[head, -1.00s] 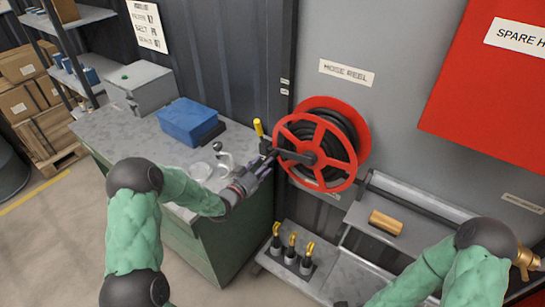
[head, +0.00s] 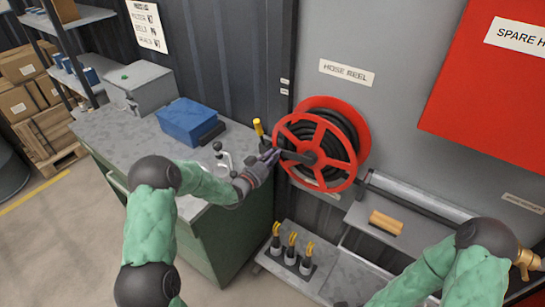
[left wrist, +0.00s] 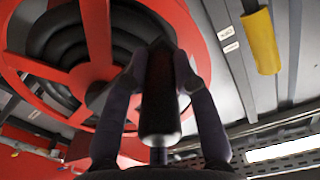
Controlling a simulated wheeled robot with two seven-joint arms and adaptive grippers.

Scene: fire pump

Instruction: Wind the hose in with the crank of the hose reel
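The red hose reel (head: 345,115) with black hose coiled on it is mounted on the grey wall in the head view. Its dark crank arm (head: 296,156) points left from the hub. My left gripper (head: 270,157) is at the outer end of the crank. In the left wrist view, the black crank handle (left wrist: 158,98) stands between the two fingers (left wrist: 160,70), which close in on it from both sides. The reel's red rim and spokes (left wrist: 92,72) show behind it.
A grey-topped bench (head: 145,140) with a blue box (head: 187,120) stands left of the reel. A yellow-handled item (head: 258,128) is close beside my left gripper. Below are several yellow-hooked pieces (head: 291,245) and a shelf with a wooden cylinder (head: 386,222).

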